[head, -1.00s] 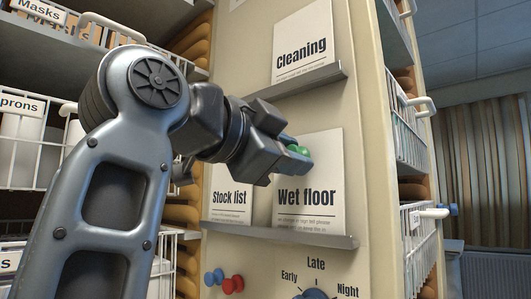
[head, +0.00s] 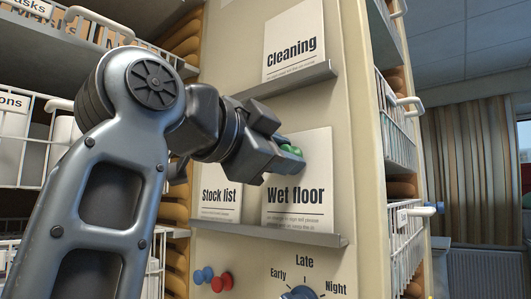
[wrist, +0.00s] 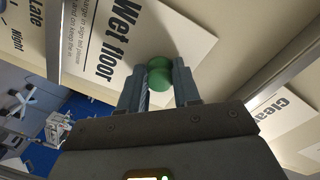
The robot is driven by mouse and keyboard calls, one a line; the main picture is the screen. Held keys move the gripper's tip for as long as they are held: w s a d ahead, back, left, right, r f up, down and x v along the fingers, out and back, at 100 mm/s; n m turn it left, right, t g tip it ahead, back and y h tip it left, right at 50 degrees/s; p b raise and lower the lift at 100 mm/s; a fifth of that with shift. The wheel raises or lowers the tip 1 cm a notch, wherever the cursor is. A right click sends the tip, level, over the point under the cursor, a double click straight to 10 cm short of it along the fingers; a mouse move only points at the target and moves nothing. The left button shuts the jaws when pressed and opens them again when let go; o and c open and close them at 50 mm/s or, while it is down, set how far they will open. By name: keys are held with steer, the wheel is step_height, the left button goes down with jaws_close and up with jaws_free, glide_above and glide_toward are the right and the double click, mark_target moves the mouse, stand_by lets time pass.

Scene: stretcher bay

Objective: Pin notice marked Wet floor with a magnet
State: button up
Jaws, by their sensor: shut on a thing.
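The notice marked Wet floor (head: 298,208) stands upright on a narrow grey ledge, against the cream panel; it also shows in the wrist view (wrist: 150,35). My gripper (head: 285,152) is at the upper part of this notice. It is shut on a round green magnet (wrist: 160,74), which sits between the two fingertips in the wrist view.
The Stock list notice (head: 219,196) stands left of it on the same ledge (head: 270,235). The Cleaning notice (head: 294,45) stands on a ledge above. Blue (head: 203,274) and red (head: 221,282) magnets and a dial (head: 299,293) are below. Wire baskets flank the panel.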

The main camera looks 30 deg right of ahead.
steer(key=o, duration=1)
steer(key=shift+o, duration=0.5)
steer(key=shift+o, duration=1.1)
steer(key=shift+a, duration=0.1)
steer(key=p+v, duration=0.1)
steer(key=v, duration=0.6)
steer(key=shift+a+r, duration=0.1)
